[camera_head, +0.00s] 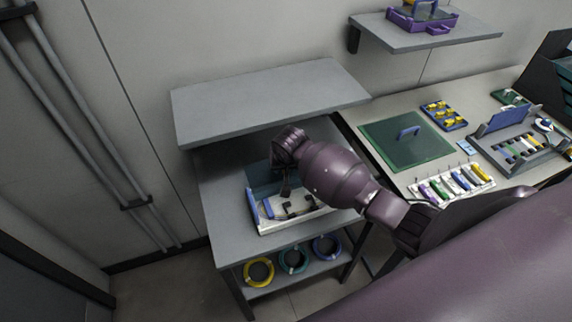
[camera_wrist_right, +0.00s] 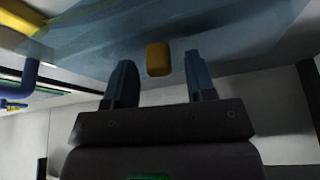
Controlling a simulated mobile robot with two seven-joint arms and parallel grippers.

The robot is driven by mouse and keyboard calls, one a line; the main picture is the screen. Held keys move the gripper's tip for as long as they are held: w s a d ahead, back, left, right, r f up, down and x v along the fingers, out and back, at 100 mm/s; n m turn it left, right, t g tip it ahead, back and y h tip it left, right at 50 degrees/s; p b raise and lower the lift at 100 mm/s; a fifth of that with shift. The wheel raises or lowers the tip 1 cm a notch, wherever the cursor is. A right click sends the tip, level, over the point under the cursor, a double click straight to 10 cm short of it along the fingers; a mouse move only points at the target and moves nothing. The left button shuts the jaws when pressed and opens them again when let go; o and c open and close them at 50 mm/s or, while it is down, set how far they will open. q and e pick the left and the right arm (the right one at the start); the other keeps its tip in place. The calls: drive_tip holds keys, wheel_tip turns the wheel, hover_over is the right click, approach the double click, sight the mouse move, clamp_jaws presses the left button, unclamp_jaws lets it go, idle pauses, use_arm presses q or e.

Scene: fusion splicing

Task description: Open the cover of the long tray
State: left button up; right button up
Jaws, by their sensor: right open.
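The long tray (camera_head: 268,228) is a pale tray on the grey stand, partly hidden by my right arm. Its translucent blue cover (camera_head: 260,177) appears raised at the back of the tray. In the right wrist view the cover (camera_wrist_right: 250,25) spans the top, with an orange-yellow knob (camera_wrist_right: 158,59) on it. My right gripper (camera_wrist_right: 160,64) is open, with one finger on each side of the knob and gaps visible. In the head view its fingers are mostly hidden near the cover. My left gripper is not in view.
A grey upper shelf (camera_head: 265,98) overhangs the back of the stand, close to my right arm. Coiled cables, including a yellow one (camera_head: 259,271), lie on the lower shelf. The workbench on the right holds a green mat (camera_head: 405,143) and coloured parts.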

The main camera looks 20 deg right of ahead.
drive_tip(key=v, duration=1)
drive_tip(key=shift+s+r+p, duration=0.2)
drive_tip(key=shift+r+p, duration=0.1)
drive_tip(key=shift+p, duration=0.1)
drive_tip(key=shift+a, duration=0.1)
drive_tip(key=s+d+n, duration=0.2)
drive_tip(key=s, duration=1.3)
drive_tip(key=s+d+n, duration=0.1)
drive_tip(key=s+d, duration=0.1)
drive_tip(key=s, duration=1.4)
drive_tip(key=w+f+n+t+y+b, duration=0.1)
drive_tip(key=w+f+t, duration=0.6)
drive_tip(key=f, duration=0.5)
drive_tip(key=shift+w+d, duration=0.2)
drive_tip(key=shift+r, duration=0.1)
drive_tip(key=shift+c, duration=0.7)
